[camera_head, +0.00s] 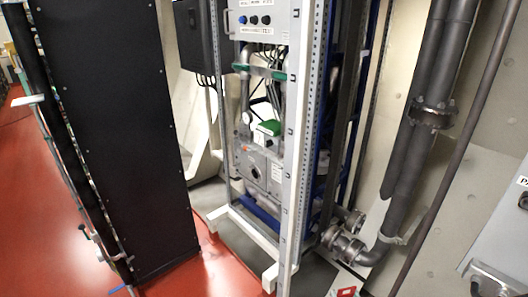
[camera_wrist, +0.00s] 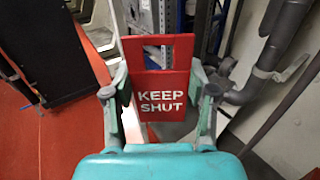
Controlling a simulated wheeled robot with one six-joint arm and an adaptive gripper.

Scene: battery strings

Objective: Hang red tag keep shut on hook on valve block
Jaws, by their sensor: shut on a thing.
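The red tag (camera_wrist: 160,86) with white KEEP SHUT lettering is upright in the wrist view, its text facing the camera. An open gap shows below its top bar. My gripper (camera_wrist: 158,78) is shut on the tag, with one finger at each side edge. In the head view, a grey block with a round dark port (camera_head: 250,171), possibly the valve block, sits low inside the open rack. I cannot make out the hook in either view. My gripper cannot be made out clearly in the head view.
A pale rack upright (camera_head: 296,150) stands in front of the grey block's right side. A black cabinet (camera_head: 115,120) stands at left on the red floor (camera_head: 40,215). Thick grey pipes (camera_head: 400,205) run along the right wall. A grey box (camera_head: 503,235) is at the right edge.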

